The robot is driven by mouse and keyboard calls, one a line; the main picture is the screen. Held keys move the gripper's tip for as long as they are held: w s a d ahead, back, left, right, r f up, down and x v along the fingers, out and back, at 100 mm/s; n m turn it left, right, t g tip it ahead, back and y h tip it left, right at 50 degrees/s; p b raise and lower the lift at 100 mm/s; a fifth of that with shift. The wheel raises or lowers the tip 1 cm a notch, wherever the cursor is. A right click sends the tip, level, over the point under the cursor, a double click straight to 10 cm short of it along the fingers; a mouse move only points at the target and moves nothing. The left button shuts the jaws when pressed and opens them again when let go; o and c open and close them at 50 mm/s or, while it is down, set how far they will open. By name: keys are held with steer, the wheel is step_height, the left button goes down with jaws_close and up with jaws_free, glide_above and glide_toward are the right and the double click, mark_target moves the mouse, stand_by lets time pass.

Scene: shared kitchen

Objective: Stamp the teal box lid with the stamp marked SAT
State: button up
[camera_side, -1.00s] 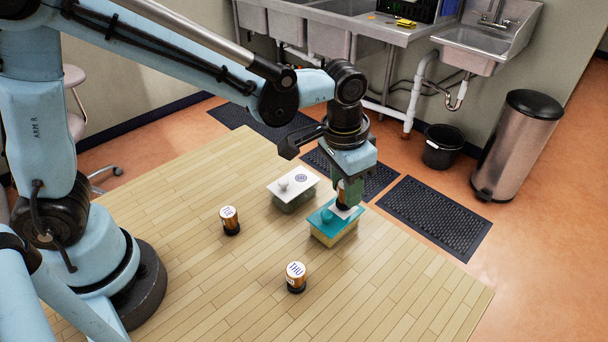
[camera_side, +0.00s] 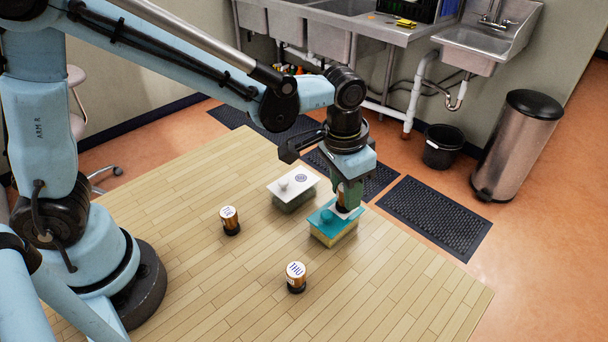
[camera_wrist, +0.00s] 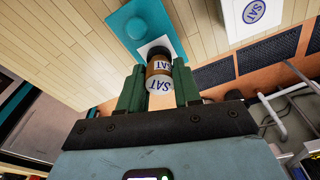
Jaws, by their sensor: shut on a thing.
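The teal box lid (camera_side: 322,222) tops a pale box at the middle right of the table in the side view. In the wrist view the lid (camera_wrist: 118,20) has a round teal knob and a white patch (camera_wrist: 152,46). My gripper (camera_wrist: 160,92) is shut on the SAT stamp (camera_wrist: 158,68), its green fingers on either side. The stamp has a brown body, a white SAT top and a dark foot. It stands upright at the white patch; I cannot tell whether the foot touches it. In the side view the fingers mostly hide the stamp.
A white-lidded box (camera_side: 285,192) beside the teal one bears a round mark, reading SAT in the wrist view (camera_wrist: 254,12). A THU stamp (camera_side: 296,277) stands at the front and another stamp (camera_side: 230,221) stands left; its word is unclear. The table's front right is bare.

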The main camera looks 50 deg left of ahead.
steer(key=shift+r, duration=3.5)
steer(key=s+a+r+n, duration=0.1)
steer(key=s+a+r, duration=0.1)
steer(key=a, duration=0.6)
steer(key=s+a+r+n, duration=0.2)
steer(key=a, duration=0.5)
steer(key=shift+s+a+r+n, duration=0.15)
steer(key=shift+a+r+n, duration=0.15)
steer(key=shift+a+r, duration=0.1)
steer(key=shift+d, duration=0.1)
